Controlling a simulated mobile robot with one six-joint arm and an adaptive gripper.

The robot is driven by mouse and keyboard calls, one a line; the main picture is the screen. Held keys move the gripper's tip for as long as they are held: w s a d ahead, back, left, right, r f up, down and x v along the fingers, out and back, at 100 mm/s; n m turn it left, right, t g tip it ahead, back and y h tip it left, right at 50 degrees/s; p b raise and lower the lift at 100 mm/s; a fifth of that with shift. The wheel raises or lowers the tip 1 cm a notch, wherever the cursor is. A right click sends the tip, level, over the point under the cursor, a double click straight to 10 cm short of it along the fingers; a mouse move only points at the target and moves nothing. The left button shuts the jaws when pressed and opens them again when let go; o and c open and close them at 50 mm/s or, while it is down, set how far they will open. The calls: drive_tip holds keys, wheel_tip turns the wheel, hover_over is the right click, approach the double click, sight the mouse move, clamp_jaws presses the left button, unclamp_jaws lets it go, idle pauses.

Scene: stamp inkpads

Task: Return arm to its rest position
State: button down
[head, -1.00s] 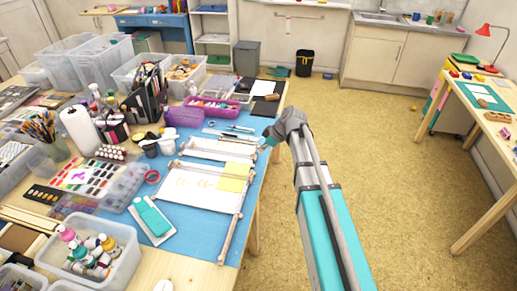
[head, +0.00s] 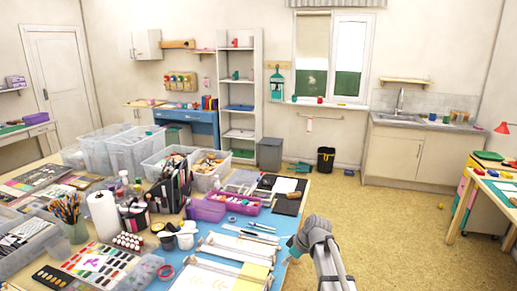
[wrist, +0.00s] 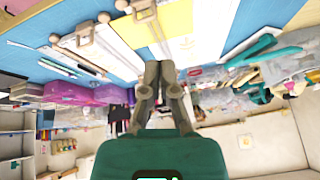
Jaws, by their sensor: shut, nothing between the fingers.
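My gripper (head: 288,258) is at the right edge of the work table, beside the wooden frames, with my arm coming up from the lower right. In the wrist view, my gripper (wrist: 158,70) has its two grey fingers together, shut and empty. A white sheet in a wooden frame (wrist: 125,28) and a yellow sheet (wrist: 176,20) show beyond the fingertips. The yellow sheet also shows at the bottom of the head view (head: 253,273). I cannot tell the exact height of the fingers above the table.
The work table (head: 283,226) is crowded: a purple tray (head: 234,205), a paper roll (head: 103,215), clear bins (head: 133,152) and paints. A black bin (head: 326,160) and a grey bin (head: 270,153) stand at the back. Open floor (head: 390,225) lies right of the table.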

drive_tip(key=s+d+f+m+h, duration=0.1)
drive_tip(key=s+d+m+h, duration=0.1)
drive_tip(key=s+m, duration=0.3)
drive_tip(key=s+d+f+m+g+h, duration=0.1)
drive_tip(key=s+d+m+h, duration=0.2)
drive_tip(key=s+m, duration=0.3)
drive_tip(key=shift+s+d+m+g+h, duration=0.3)
drive_tip(key=shift+s+d, duration=0.6)
drive_tip(key=shift+s, duration=2)
